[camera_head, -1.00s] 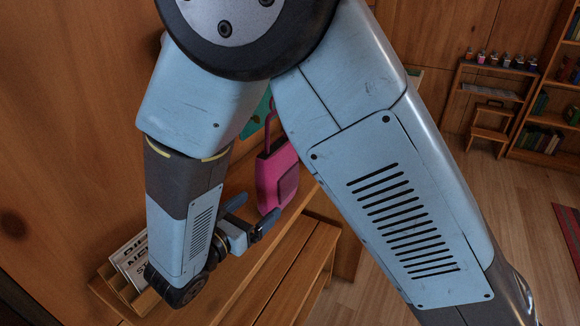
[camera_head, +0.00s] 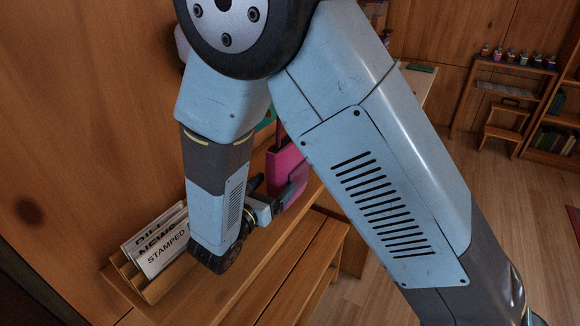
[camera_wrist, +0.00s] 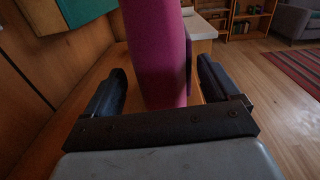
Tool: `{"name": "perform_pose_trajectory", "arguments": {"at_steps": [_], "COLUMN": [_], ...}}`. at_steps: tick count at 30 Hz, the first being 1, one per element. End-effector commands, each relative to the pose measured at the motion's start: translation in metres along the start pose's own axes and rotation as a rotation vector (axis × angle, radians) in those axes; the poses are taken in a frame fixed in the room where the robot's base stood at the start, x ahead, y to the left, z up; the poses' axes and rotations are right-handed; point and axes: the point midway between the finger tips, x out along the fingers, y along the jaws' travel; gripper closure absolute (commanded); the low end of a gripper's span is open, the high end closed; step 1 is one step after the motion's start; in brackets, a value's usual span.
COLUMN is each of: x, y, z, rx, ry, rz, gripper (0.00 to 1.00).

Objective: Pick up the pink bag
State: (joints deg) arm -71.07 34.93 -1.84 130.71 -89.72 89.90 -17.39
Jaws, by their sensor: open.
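The pink bag (camera_head: 284,168) hangs or stands by the wooden wall above the bench, partly hidden behind my arm in the head view. In the wrist view the bag (camera_wrist: 156,55) rises between my two dark fingers, with a darker patch along its right side. My gripper (camera_wrist: 160,88) is open, one finger on each side of the bag. There is a gap between the bag and the left finger; the right finger is closer to it. In the head view my gripper (camera_head: 268,196) is at the lower part of the bag. The bag's top is out of the wrist view.
The wooden wall (camera_head: 90,110) is close on the left. A step shelf with small jars (camera_head: 510,62) stands far back right. Open floor (camera_head: 400,130) lies right.

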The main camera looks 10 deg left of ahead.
Motion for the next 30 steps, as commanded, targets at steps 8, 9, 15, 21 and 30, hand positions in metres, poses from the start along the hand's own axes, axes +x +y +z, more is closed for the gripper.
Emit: {"name": "perform_pose_trajectory", "arguments": {"at_steps": [8, 9, 15, 21, 30], "x": [0.032, 0.038, 0.051, 0.051, 0.051], "y": [-0.002, -0.002, -0.002, -0.002, -0.002], "z": [-0.008, -0.007, -0.006, -0.006, -0.006], "rx": [-0.002, -0.001, 0.0, 0.0, 0.0], "ry": [0.0, -0.001, 0.0, -0.001, -0.001], "rz": [-0.006, -0.006, -0.004, -0.004, -0.004], "gripper": [0.11, 0.11, 0.11, 0.15, 0.44]}}
